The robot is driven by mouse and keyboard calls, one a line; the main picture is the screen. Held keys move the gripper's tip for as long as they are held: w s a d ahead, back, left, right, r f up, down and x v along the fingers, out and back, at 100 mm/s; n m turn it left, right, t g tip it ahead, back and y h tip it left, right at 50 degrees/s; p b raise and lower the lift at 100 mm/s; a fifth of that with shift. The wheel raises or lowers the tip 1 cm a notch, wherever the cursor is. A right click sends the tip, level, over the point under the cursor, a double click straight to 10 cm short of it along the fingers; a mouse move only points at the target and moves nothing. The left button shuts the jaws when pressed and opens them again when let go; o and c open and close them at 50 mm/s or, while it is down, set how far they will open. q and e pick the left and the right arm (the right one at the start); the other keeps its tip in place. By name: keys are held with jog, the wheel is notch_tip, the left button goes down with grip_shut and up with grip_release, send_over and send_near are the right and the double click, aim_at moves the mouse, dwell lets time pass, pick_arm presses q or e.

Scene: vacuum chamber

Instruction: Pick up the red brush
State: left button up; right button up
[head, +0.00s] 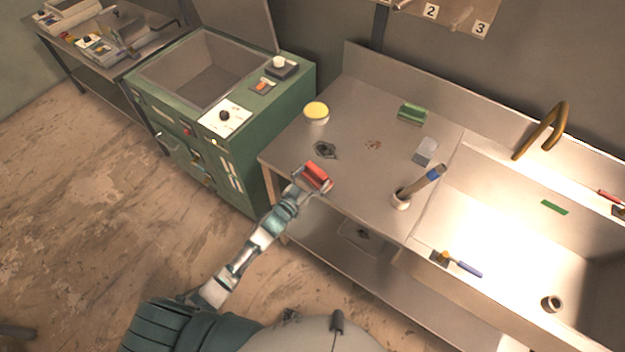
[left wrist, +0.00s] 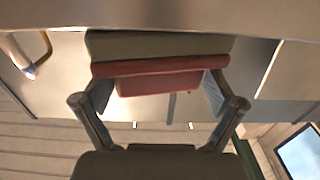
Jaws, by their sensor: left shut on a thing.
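The red brush (head: 317,175) is at the front edge of the steel counter (head: 352,178), between the fingers of my left gripper (head: 313,183). In the left wrist view the brush (left wrist: 160,82) has a red body and a wide grey-tan block beyond it. The two fingers of my left gripper (left wrist: 157,95) press on its red part from both sides. I cannot tell for sure whether the brush touches the counter or is just above it. My right gripper is not in view.
A sink (head: 490,225) is at right, a green open machine (head: 245,140) at left.

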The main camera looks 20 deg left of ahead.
aim_at(309, 178)
pick_arm(q)
jog(key=shift+r, duration=0.1)
jog(key=shift+a+r, duration=0.2)
jog(key=shift+c, duration=1)
jog(key=shift+a+r, duration=0.25)
jog(key=shift+r, duration=0.05)
grip_shut()
jog(key=shift+a+r, duration=0.2)
jog(key=shift+r, duration=0.35)
jog(key=shift+a+r, duration=0.15)
jog(key=shift+r, duration=0.4)
jog(key=shift+s+a, duration=0.1)
jog(key=shift+s, duration=0.6)
jog(key=s+r, duration=0.1)
jog(key=s, duration=1.3)
jog(key=shift+s+a+r+b, duration=0.2)
jog(key=shift+s+r+b, duration=0.1)
jog(key=shift+s, duration=0.1)
jog(key=shift+c, duration=0.6)
grip_release()
jog(key=shift+d, duration=0.25)
jog(key=o, duration=0.8)
jog(key=shift+d, duration=0.1)
jog(key=shift+c, duration=0.2)
jog(key=shift+o, duration=0.7)
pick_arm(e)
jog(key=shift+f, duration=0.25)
